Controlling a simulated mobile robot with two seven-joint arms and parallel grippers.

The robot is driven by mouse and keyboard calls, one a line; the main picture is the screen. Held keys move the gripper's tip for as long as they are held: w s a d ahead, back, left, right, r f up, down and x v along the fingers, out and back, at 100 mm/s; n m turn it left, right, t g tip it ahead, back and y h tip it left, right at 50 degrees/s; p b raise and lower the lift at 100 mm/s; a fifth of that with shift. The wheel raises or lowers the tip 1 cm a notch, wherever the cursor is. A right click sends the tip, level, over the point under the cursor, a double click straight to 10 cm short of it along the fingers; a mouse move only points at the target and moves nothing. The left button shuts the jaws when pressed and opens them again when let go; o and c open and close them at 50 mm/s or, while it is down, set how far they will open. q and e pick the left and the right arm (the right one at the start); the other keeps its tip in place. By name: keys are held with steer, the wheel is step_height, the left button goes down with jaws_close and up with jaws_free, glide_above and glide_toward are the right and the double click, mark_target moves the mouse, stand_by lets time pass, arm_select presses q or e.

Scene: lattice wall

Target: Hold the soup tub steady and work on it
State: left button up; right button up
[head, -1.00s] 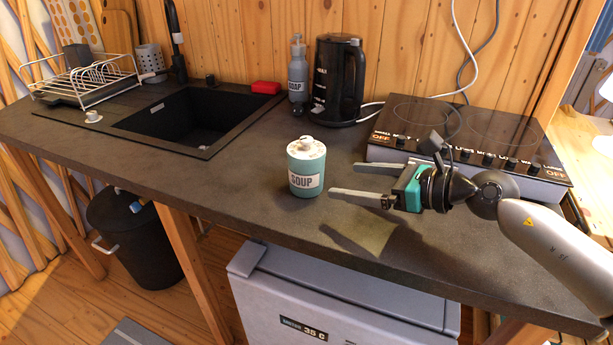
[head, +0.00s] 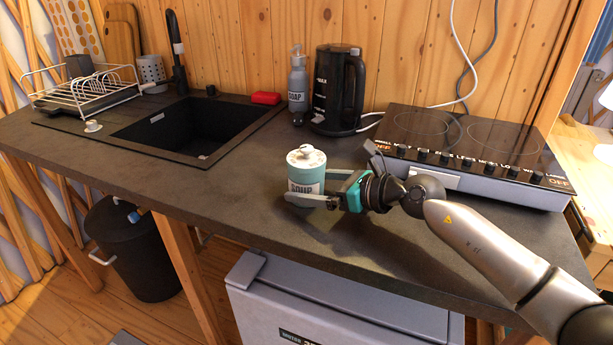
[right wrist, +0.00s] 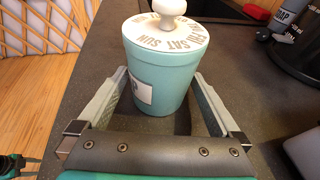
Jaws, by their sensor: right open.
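The soup tub (head: 306,172) is a teal cylinder with a white lid and knob, upright on the dark worktop in the head view. Its lid is on. In the right wrist view the tub (right wrist: 160,82) stands between the fingers, and days of the week show on the lid rim. My right gripper (head: 309,187) is open around the tub, one finger on its near side and the other largely hidden behind it. In the right wrist view the open fingers (right wrist: 158,92) flank the tub; I cannot tell whether they touch it. My left gripper does not show in the head view.
A black kettle (head: 338,90) and soap bottle (head: 298,88) stand behind the tub. A hob (head: 470,150) lies to the right. A sink (head: 190,130), red sponge (head: 265,98) and dish rack (head: 85,90) are left. Worktop left of the tub is clear.

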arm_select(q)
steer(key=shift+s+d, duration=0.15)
arm_select(e)
steer(key=shift+a, duration=0.1)
steer(key=shift+c, duration=0.4)
steer(key=c, duration=0.6)
steer(key=o, duration=0.4)
steer(key=shift+c, duration=1.6)
steer(key=c, duration=0.5)
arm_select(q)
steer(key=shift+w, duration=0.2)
